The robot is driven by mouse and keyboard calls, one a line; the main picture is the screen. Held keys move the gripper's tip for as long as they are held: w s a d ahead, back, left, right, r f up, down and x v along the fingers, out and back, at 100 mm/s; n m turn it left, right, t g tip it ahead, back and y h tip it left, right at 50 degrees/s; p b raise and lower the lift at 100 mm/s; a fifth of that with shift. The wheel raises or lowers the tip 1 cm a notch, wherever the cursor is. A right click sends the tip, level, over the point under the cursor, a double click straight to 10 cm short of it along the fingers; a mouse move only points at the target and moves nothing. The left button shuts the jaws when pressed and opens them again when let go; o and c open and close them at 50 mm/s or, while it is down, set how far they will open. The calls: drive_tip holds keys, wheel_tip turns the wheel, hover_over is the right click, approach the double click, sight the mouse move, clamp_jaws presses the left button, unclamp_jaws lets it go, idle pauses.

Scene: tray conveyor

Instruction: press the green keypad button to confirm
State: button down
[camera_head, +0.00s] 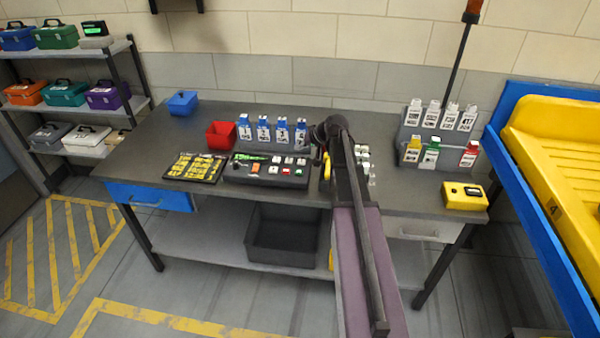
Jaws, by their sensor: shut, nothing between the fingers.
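A black panel (240,174) lies near the middle of the bench, with a lit green display (250,157) and several white, red and orange buttons. A small group of pale keys (364,152) with some green shows just right of my arm; my arm hides part of it. I cannot tell for sure which key is the green confirm button. My arm reaches up from the bottom over the bench. My gripper (322,158) is small and dark at the arm's far end, between the panel and the pale keys. It is shut and holds nothing. I cannot see it touching a key.
Blue-capped bottles (263,131) stand behind the panel, beside a red bin (220,135). A dark tray with yellow pieces (196,167) lies left. More bottles (440,115) and a yellow device (464,196) are at right. A yellow conveyor tray (555,150) stands far right.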

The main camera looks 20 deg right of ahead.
sight(300, 172)
drive_tip(key=shift+f+b, duration=4.15)
drive_tip(key=shift+f, duration=0.2)
drive_tip(key=shift+f, duration=0.1)
drive_tip(key=shift+f+b, duration=0.3)
drive_tip(key=shift+b, duration=0.25)
drive_tip(key=shift+f+b, duration=0.45)
drive_tip(key=shift+f, duration=0.05)
drive_tip(key=shift+r, duration=0.2)
drive_tip(key=shift+r+p, duration=0.75)
drive_tip(key=shift+p, duration=0.2)
drive_tip(key=shift+r+p, duration=2.5)
